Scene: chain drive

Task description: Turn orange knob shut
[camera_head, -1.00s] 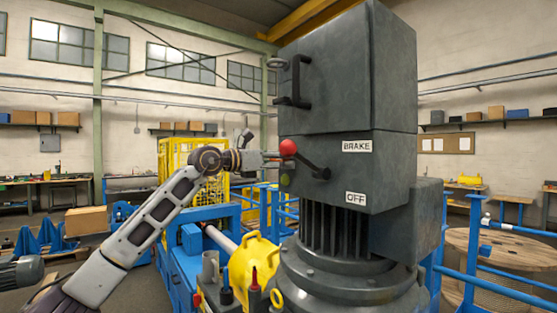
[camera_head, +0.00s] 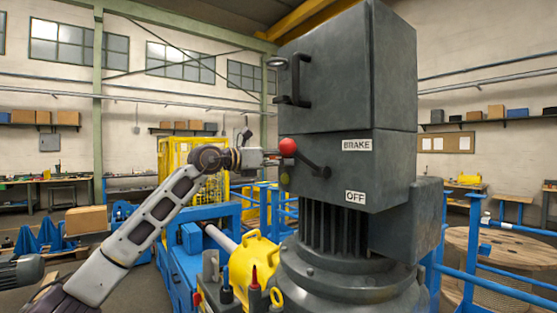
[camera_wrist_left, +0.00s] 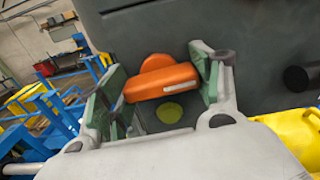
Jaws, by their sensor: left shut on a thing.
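In the left wrist view the orange knob (camera_wrist_left: 160,82) is a thick bar on a round orange base, with a white stripe on its front. It sits on a dark grey panel, its bar slightly tilted. My left gripper (camera_wrist_left: 163,78) has its green-padded fingers at the two ends of the bar and is shut on it. In the head view my left gripper (camera_head: 272,158) is at the left edge of the grey housing (camera_head: 345,90); the knob is not clearly visible there. My right gripper is not in view.
A yellow-green disc (camera_wrist_left: 169,112) is on the panel just below the knob. A black lever with a red ball (camera_head: 288,146) stands close to my left gripper, near the BRAKE sign (camera_head: 357,145). A yellow part (camera_head: 255,262) and blue rails (camera_head: 480,235) stand lower down.

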